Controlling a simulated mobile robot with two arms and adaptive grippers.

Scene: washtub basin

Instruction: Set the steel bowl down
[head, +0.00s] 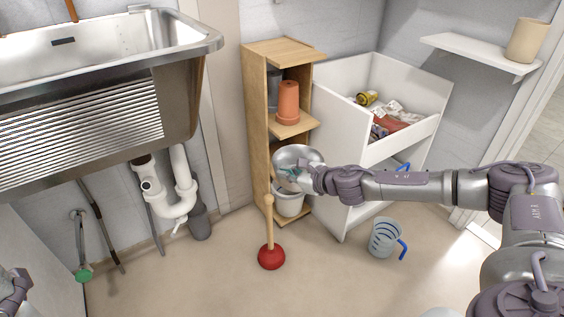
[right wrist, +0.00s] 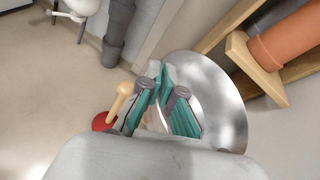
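The steel bowl (head: 295,155) is a shiny round bowl in front of the wooden shelf, above a white bucket, with its opening tilted toward the head camera. My right gripper (head: 299,174) reaches in from the right and is shut on the bowl's near rim. In the right wrist view the bowl (right wrist: 215,88) spreads behind and right of the teal-padded fingers (right wrist: 163,103), which partly hide it. A purple-grey part of my left arm shows at the lower left edge of the head view; its fingers cannot be made out.
The wooden shelf (head: 255,125) holds a terracotta pot (head: 288,100). The white bucket (head: 289,203) is below the bowl. A red plunger (head: 271,257) and a clear jug (head: 382,240) stand on the floor. A steel sink (head: 130,50) is at left, a white bin (head: 345,150) at right.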

